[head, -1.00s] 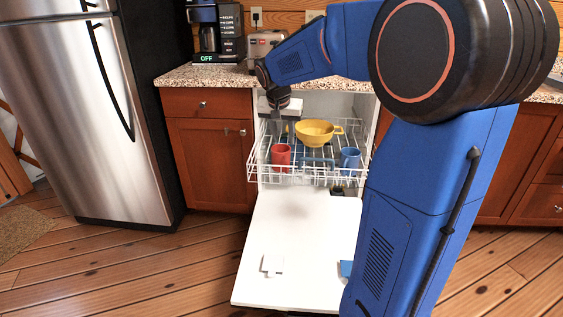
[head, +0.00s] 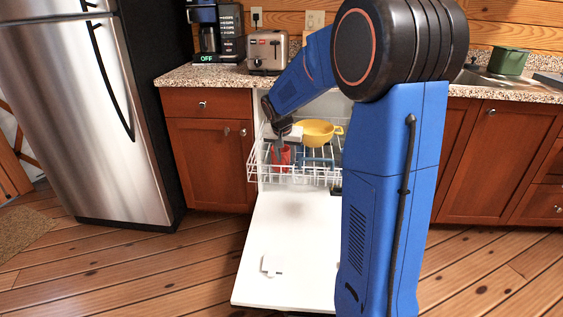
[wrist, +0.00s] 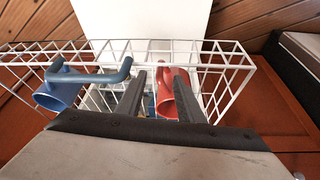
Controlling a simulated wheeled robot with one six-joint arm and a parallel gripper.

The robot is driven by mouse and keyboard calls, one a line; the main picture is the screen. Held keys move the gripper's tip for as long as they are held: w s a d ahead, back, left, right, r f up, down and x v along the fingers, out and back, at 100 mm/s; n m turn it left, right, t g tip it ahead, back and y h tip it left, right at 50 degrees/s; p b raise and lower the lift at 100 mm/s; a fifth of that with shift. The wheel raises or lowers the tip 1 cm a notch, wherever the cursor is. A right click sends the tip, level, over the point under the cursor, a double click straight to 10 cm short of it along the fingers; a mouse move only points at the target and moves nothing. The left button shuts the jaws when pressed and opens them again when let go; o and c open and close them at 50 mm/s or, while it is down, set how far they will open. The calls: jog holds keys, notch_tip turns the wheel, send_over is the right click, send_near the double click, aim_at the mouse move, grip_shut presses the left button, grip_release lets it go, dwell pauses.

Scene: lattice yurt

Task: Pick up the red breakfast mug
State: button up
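The red mug (head: 285,153) stands in the left part of the white wire dishwasher rack (head: 262,178). In the wrist view the red mug (wrist: 164,100) lies partly between my fingers, and the right finger covers part of it. My gripper (head: 281,140) points down just above the mug in the head view, hiding part of it. In the wrist view my gripper (wrist: 160,80) has its two fingers apart, with no visible hold on the mug. Whether the fingertips touch it cannot be told.
A yellow bowl (head: 318,135) sits in the rack right of the gripper. A blue mug (wrist: 58,90) and a blue-grey bar (wrist: 90,78) are left of the fingers in the wrist view. The open dishwasher door (head: 290,235) lies below. The counter (head: 215,76) is above left.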

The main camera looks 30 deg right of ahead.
aim_at(287, 162)
jog(key=x, duration=0.5)
jog(key=shift+w+d+f, duration=0.1)
jog(key=shift+f, duration=0.25)
jog(key=shift+c, duration=0.7)
grip_shut()
